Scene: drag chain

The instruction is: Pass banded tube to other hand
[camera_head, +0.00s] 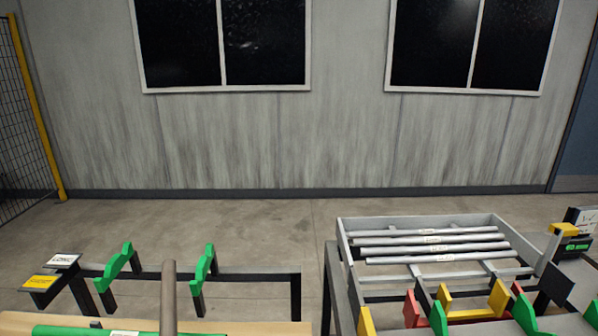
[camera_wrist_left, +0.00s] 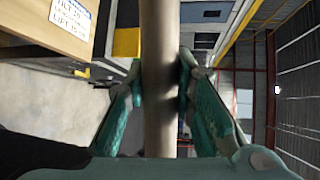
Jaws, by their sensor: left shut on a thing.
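A plain grey-brown tube (camera_head: 168,299) stands nearly upright at the bottom of the head view, its lower part cut off by the frame edge. In the left wrist view the tube (camera_wrist_left: 160,85) runs from top to bottom through the middle. My left gripper (camera_wrist_left: 163,82) is shut on it, with a teal finger on each side. No band shows on the visible part of the tube. My left gripper does not show in the head view, and my right gripper is in neither view.
A grey rack (camera_head: 345,240) at the right holds several grey tubes (camera_head: 430,241) with labels. Green supports (camera_head: 118,266) stand on a dark frame at the left. A wooden surface (camera_head: 250,328) lies along the bottom. Bare floor (camera_head: 255,235) shows between the stations.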

